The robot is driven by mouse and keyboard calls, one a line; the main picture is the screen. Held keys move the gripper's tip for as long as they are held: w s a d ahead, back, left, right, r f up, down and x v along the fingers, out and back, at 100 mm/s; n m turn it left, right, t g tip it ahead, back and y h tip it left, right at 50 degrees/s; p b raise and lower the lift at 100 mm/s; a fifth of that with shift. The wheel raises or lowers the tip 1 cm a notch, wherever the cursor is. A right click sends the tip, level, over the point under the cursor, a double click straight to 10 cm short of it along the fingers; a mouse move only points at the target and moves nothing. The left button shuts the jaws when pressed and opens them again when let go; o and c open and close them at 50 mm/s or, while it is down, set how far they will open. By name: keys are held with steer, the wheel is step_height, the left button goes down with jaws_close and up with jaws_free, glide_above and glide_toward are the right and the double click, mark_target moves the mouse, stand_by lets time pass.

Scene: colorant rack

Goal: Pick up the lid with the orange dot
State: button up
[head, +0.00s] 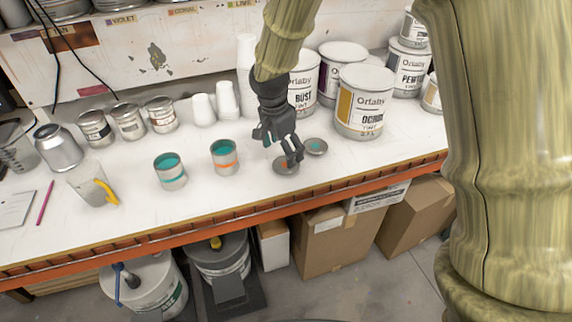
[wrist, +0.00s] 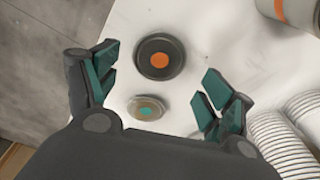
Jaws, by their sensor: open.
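The lid with the orange dot (wrist: 159,57) is a round dark grey disc lying flat on the white worktop, ahead of and between my fingertips in the wrist view. In the head view this lid (head: 281,168) is partly hidden by my gripper. My gripper (head: 279,146) is open and empty above the lids, pointing down. Its teal-padded fingers stand wide apart in the wrist view (wrist: 157,88).
An open can with an orange band (head: 225,157) and an open teal-filled can (head: 170,171) stand left of the lids. Large tins, including the Ochre tin (head: 364,103), stand behind right. White cups (head: 227,100) stand behind. The worktop's orange front edge (head: 240,204) is near.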

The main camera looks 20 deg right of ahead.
mark_target(285, 165)
steer(key=shift+w+d+f+p, duration=0.15)
steer(key=shift+f+p, duration=0.15)
steer(key=shift+f, duration=0.55)
steer(key=shift+s+d+f+p, duration=0.15)
steer(key=shift+f+p, duration=0.2)
steer(key=shift+f, duration=0.55)
steer(key=shift+w+d+f+p, duration=0.15)
steer(key=shift+f+p, duration=0.15)
steer(key=shift+f, duration=0.55)
steer(key=c, duration=0.5)
